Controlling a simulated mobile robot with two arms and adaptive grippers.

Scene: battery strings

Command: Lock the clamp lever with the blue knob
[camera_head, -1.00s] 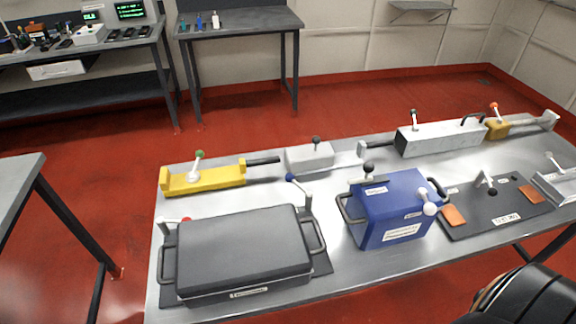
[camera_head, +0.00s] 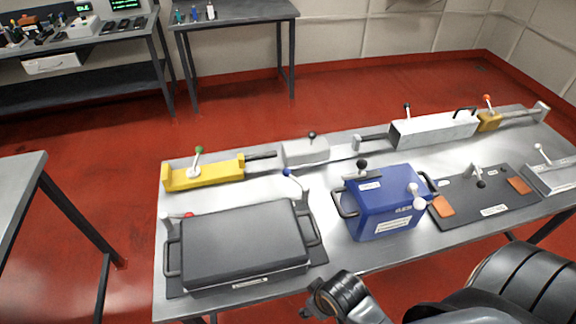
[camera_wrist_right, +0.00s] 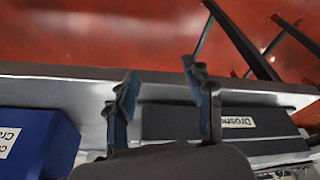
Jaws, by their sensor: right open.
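The clamp lever with the blue knob (camera_head: 287,172) stands beside the far right corner of the black battery box (camera_head: 245,243) on the metal table. Its pale arm (camera_head: 300,185) slants up and left to the knob. In the head view my right arm comes in at the bottom right, its dark end (camera_head: 338,297) in front of the table's near edge, well short of the knob. In the right wrist view my right gripper (camera_wrist_right: 160,85) has its two fingers apart with nothing between them. The blue knob cannot be made out there. My left gripper is not in view.
A blue box (camera_head: 385,205) with handles stands right of the lever. A yellow clamp (camera_head: 203,177) with a green knob and a grey block (camera_head: 305,152) with a black knob lie behind. A red knob (camera_head: 188,215) is by the box's far left corner.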

